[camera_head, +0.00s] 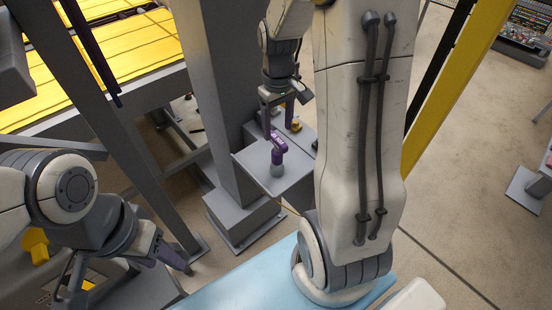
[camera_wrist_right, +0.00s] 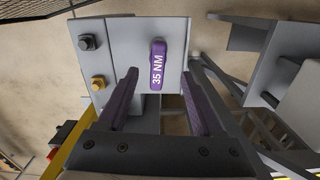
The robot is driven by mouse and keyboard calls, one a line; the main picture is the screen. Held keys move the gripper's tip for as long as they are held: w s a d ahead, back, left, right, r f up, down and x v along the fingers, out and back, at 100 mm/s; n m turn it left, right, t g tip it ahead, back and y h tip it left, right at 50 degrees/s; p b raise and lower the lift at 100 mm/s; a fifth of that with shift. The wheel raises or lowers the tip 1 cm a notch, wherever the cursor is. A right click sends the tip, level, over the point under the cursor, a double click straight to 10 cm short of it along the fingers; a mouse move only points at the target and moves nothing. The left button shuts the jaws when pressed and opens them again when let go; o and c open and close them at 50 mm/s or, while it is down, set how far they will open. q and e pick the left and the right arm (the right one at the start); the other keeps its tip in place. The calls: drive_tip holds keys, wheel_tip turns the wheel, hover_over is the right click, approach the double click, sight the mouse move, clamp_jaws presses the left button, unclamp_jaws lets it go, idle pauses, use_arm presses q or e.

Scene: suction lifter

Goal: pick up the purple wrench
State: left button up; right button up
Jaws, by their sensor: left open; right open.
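The purple wrench (camera_head: 279,146) is on a small grey shelf (camera_head: 296,176) in the head view. In the right wrist view its purple part (camera_wrist_right: 157,65), marked "35 NM", shows ahead of the fingers and between their lines. My right gripper (camera_head: 281,115) is open above and behind the wrench in the head view. Its two dark purple fingers (camera_wrist_right: 158,102) are apart with nothing between them. My left gripper (camera_head: 178,260) is open at the lower left of the head view, well away from the shelf.
A black bolt (camera_wrist_right: 87,42) and a yellow bolt (camera_wrist_right: 98,84) sit on the shelf's left side in the right wrist view. A thick grey column (camera_head: 215,100) stands beside the shelf. A yellow slatted surface (camera_head: 95,60) is at the upper left. Open floor lies at the right.

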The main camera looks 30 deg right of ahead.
sight(277, 139)
wheel_tip(277, 139, down, 2)
drive_tip(key=shift+w+f+p, duration=0.1)
drive_tip(key=shift+f+p, duration=0.4)
drive_tip(key=shift+f, duration=0.05)
drive_tip(key=f, duration=0.1)
drive_tip(key=f+p, duration=0.1)
drive_tip(key=f, duration=0.1)
drive_tip(key=shift+w+d+f, duration=0.1)
drive_tip(key=shift+w+f, duration=0.05)
drive_tip(key=shift+w, duration=0.1)
drive_tip(key=shift+f, duration=0.55)
clamp_jaws()
